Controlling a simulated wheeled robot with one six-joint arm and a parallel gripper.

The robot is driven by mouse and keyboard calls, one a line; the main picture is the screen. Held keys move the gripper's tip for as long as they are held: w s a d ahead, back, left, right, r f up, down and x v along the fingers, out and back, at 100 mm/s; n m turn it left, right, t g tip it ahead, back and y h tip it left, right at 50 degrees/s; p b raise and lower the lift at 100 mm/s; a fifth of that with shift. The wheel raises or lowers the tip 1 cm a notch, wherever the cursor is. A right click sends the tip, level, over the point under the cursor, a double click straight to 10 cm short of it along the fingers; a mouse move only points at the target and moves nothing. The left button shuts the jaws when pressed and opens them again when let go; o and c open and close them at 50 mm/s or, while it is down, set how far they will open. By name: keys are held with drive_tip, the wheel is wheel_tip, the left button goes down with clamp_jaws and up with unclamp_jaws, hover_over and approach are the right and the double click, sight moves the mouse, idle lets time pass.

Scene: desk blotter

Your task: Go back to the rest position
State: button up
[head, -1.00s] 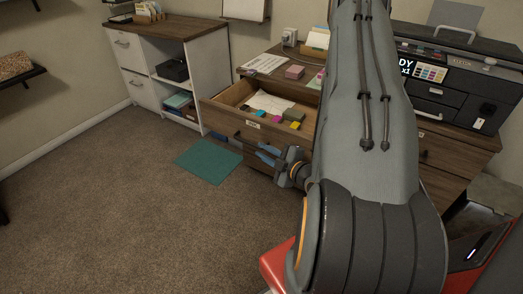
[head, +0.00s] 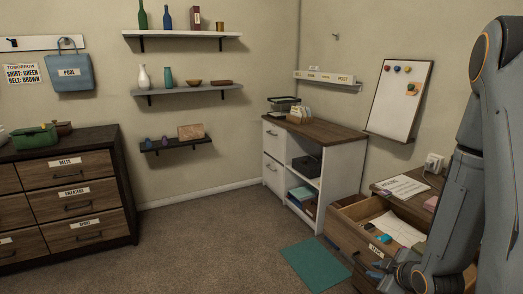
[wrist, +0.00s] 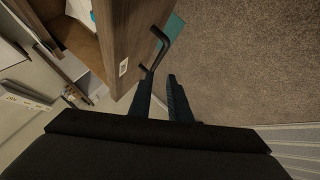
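My gripper (head: 374,269) is low in front of the pulled-out desk drawer (head: 352,238) in the head view. In the wrist view my gripper (wrist: 160,80) shows two dark fingers with a gap between them and nothing held. The drawer's dark handle (wrist: 163,42) is just beyond the fingertips, close to the left finger; I cannot tell if they touch. The drawer holds papers (head: 398,228) and small coloured items.
A teal mat (head: 314,266) lies on the carpet left of the drawer. A white cabinet (head: 340,178) stands behind it, and a brown dresser (head: 75,200) is at the far left. The carpet (head: 205,250) between them is clear.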

drive_tip(key=s+a+r+m+g+p, duration=0.3)
drive_tip(key=s+a+r, duration=0.4)
drive_tip(key=s+r, duration=0.3)
drive_tip(key=s+a+r+m+g+p, duration=0.4)
drive_tip(key=s+a+r+m+g, duration=0.2)
drive_tip(key=s+r, duration=0.4)
wheel_tip(320, 180, up, 2)
drive_tip(key=shift+s+a+r+m+h, duration=0.15)
drive_tip(key=shift+a+r+m+h, duration=0.15)
drive_tip(key=shift+a+m, duration=0.65)
drive_tip(key=shift+a+n, duration=0.15)
drive_tip(key=shift+n, duration=0.2)
